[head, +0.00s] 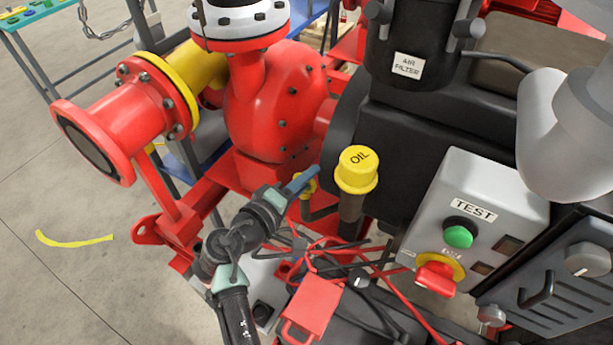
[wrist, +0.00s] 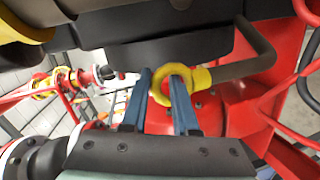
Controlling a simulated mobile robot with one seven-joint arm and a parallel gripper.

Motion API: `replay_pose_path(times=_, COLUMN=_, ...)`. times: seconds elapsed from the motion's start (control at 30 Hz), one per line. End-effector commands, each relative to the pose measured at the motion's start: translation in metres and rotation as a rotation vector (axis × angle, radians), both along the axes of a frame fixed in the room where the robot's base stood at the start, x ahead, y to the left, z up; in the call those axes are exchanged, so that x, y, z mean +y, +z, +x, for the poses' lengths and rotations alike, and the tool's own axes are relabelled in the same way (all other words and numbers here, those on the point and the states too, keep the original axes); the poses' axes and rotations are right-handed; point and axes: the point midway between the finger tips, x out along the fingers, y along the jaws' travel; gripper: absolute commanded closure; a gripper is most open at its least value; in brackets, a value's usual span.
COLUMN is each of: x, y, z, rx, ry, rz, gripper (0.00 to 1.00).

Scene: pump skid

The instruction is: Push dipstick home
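The dipstick's yellow ring handle (wrist: 158,93) shows in the middle of the wrist view, with a yellow collar (wrist: 201,78) beside it at the end of a dark bent tube (wrist: 247,64). In the head view the handle (head: 311,184) is small, left of the yellow oil cap, and partly hidden by my gripper. My gripper (head: 303,181) has its blue fingertips right at the ring. In the wrist view my gripper (wrist: 162,72) has its fingers apart; the right finger overlaps the ring and the ring's left part shows between them. I cannot tell whether they touch it.
A yellow oil cap (head: 357,170) stands close to the right of the handle. A grey TEST box (head: 475,215) is at the right. Red pump housing (head: 275,100) rises behind. Open floor lies left.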

Motion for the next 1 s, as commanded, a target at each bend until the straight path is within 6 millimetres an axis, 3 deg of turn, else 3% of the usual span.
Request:
replay_pose_path(times=0.33, x=0.009, y=0.001, z=-0.012, rx=0.002, ry=0.003, rz=0.001, gripper=0.69)
replay_pose_path(times=0.73, x=0.058, y=0.021, z=-0.078, rx=0.0, ry=0.004, rz=0.001, gripper=0.69)
replay_pose_path(times=1.0, x=0.073, y=0.029, z=-0.101, rx=0.0, ry=0.0, rz=0.0, gripper=0.69)
